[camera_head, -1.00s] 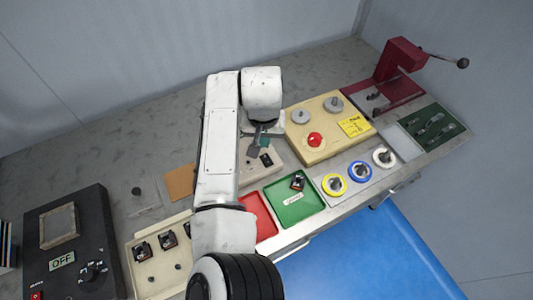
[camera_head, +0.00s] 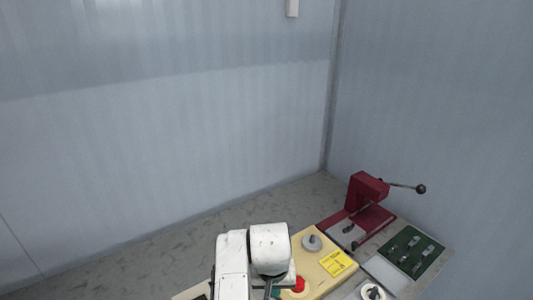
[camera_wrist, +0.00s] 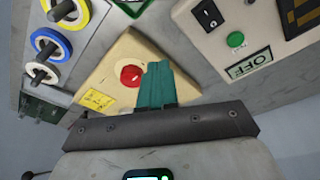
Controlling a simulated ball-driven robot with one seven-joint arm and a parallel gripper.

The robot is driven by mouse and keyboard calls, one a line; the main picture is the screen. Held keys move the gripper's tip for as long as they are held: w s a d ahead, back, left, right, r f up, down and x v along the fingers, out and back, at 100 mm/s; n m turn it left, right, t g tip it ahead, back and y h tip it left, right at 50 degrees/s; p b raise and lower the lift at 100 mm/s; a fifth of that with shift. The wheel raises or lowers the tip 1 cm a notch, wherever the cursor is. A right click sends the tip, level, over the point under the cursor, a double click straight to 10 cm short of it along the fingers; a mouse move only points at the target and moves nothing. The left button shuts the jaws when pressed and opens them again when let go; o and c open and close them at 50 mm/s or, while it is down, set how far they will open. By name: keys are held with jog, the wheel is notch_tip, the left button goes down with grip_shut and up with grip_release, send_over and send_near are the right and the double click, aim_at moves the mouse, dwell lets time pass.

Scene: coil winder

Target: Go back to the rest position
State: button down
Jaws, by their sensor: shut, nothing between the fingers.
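My gripper shows in the wrist view (camera_wrist: 158,84), its teal fingers together with nothing between them. It is above the bench, in front of the cream box (camera_wrist: 128,60) with the red button (camera_wrist: 131,75). No contact with the box can be made out. In the head view my white arm stands at the bottom edge, left of the same cream box (camera_head: 318,271), and my fingers are mostly hidden or out of the picture.
A dark red hand press (camera_head: 367,197) with a lever stands at the back right, beside a green tool mat (camera_head: 412,250). Yellow, blue and white spools (camera_wrist: 52,43) stand along the bench. A panel with an OFF sign (camera_wrist: 248,65) is at right in the wrist view. Walls lie behind.

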jog(key=s+d+f+m+h, duration=0.1)
jog(key=s+d+f, duration=0.15)
jog(key=d, duration=0.65)
jog(key=s+d+f+h, duration=0.1)
jog(key=s+d, duration=0.3)
jog(key=d, duration=0.5)
jog(key=s+d+f+m+h, duration=0.1)
jog(key=s+d, duration=0.3)
jog(key=d, duration=0.6)
jog(key=s+a+f+y, duration=0.1)
jog(key=s+f, duration=0.1)
jog(key=s, duration=1)
jog(key=s+a+f+n+g+y+b, duration=0.1)
jog(key=s+f+y, duration=0.1)
jog(key=s, duration=1.1)
jog(key=shift+a, duration=0.1)
